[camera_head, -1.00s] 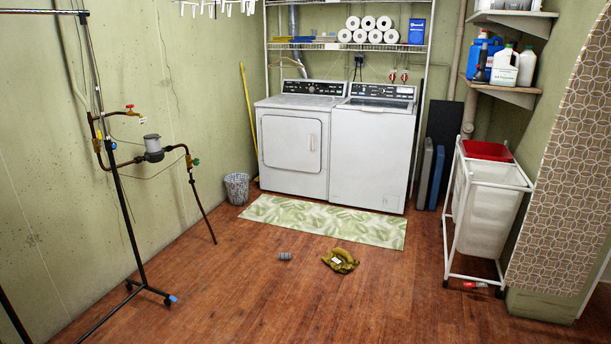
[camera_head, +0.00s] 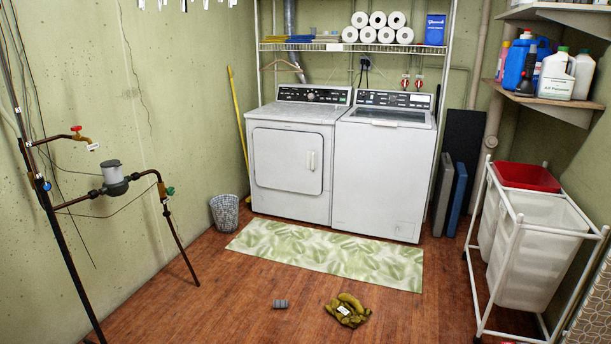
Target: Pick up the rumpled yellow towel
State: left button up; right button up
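The rumpled yellow towel (camera_head: 348,311) lies crumpled on the wooden floor, low and just right of centre in the head view. It is olive-yellow with a small white patch on it. It is in front of the leaf-patterned mat and apart from it. Neither of my grippers is in view.
A small grey cylinder (camera_head: 280,304) lies on the floor left of the towel. A green leaf-patterned mat (camera_head: 325,255) lies before the white washer (camera_head: 382,170) and dryer (camera_head: 290,160). A white-framed hamper (camera_head: 530,240) stands at right, pipes (camera_head: 115,186) at left.

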aim_at(348, 311)
jog(key=i+j, duration=0.1)
jog(key=i, duration=1.4)
jog(key=i+j+z, duration=0.1)
jog(key=i+z, duration=0.35)
jog(key=i+j+z, duration=0.25)
jog(key=i+z, duration=0.25)
jog(key=i+j+z, duration=0.95)
jog(key=k+j, duration=0.05)
jog(key=k, duration=0.05)
